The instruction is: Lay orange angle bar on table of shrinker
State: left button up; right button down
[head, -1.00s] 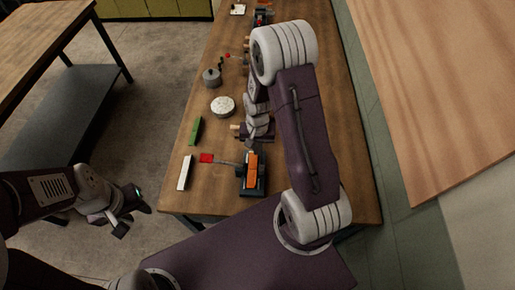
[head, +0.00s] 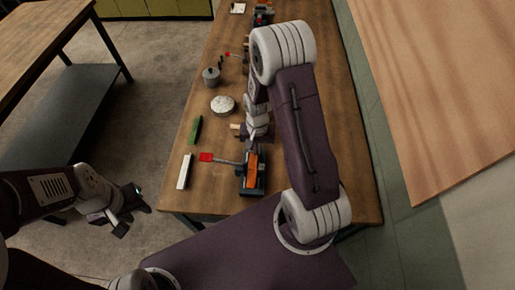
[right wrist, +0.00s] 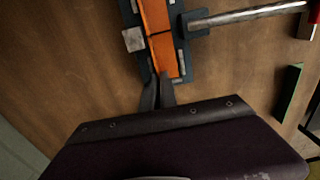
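The orange angle bar (head: 252,168) lies lengthwise over the dark table of the shrinker (head: 259,188) near the front of the workbench. The right wrist view shows the bar (right wrist: 160,38) between the shrinker's grey blocks (right wrist: 133,39). My right gripper (head: 251,147) is at the bar's far end in the head view, partly hidden by its arm. In the right wrist view its fingers (right wrist: 158,80) are close together on the bar's end. Whether the bar fully touches the shrinker is hard to tell. My left gripper (head: 130,211) is open and empty, left of the workbench.
The shrinker's lever with a red end (head: 206,157) sticks out to the left. A white block (head: 185,172), a green block (head: 196,130), a white round thing (head: 223,104) and a grey pot (head: 211,76) stand along the left edge. The workbench right of my arm is clear.

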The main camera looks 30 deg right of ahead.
jog(key=shift+f, duration=0.25)
jog(key=c, duration=1.6)
grip_release()
jog(key=shift+r, duration=0.1)
notch_tip(320, 180, up, 9)
